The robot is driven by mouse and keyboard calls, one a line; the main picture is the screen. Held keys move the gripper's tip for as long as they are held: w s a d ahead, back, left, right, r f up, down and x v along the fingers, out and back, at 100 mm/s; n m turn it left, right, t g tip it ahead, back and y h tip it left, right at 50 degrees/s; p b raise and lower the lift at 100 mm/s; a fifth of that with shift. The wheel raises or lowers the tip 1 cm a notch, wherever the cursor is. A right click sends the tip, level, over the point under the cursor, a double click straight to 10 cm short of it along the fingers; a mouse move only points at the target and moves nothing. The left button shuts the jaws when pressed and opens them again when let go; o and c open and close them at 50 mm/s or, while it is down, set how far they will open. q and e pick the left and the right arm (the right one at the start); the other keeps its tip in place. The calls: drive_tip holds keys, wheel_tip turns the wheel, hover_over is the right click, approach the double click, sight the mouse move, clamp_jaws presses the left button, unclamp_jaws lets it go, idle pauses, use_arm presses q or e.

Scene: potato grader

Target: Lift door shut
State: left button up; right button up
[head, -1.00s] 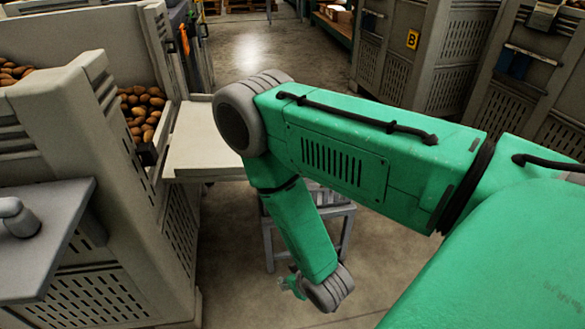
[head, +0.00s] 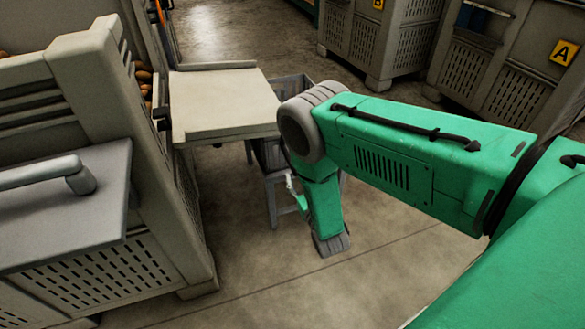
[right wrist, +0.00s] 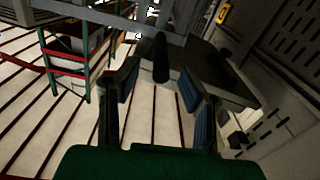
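A pale flat panel (head: 222,102) with a raised rim lies level beside the slatted crate in the head view; I take it for the door, lowered open. A dark grey panel (head: 70,225) with a bar handle (head: 45,176) is at the left; I cannot tell if it is the door. My right gripper (head: 292,190) is small and partly hidden by my arm, below and right of the pale panel. In the right wrist view its blue-padded fingers (right wrist: 160,92) are apart, with a dark rod (right wrist: 160,58) beyond them. I cannot tell if they touch it. My left gripper is out of view.
The slatted crate (head: 90,75) holds potatoes (head: 143,76), mostly hidden now. A grey stand (head: 268,172) is under and right of the pale panel. Large bins (head: 375,40) stand at the back right. Bare concrete floor (head: 240,270) lies in front.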

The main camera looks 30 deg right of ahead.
drive_tip(key=w+b, duration=0.1)
drive_tip(key=w, duration=0.2)
drive_tip(key=shift+w+r, duration=0.1)
drive_tip(key=shift+w, duration=0.15)
drive_tip(key=shift+w+d+b, duration=0.25)
drive_tip(key=shift+w+d, duration=0.1)
drive_tip(key=shift+w, duration=0.25)
drive_tip(key=shift+w+d+b, duration=0.25)
drive_tip(key=shift+w+d, duration=0.1)
drive_tip(key=shift+w, duration=0.25)
drive_tip(key=shift+w+d+f, duration=0.2)
drive_tip(key=shift+d, duration=0.1)
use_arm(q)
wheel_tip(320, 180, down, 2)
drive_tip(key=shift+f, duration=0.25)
use_arm(e)
drive_tip(key=shift+a, duration=0.15)
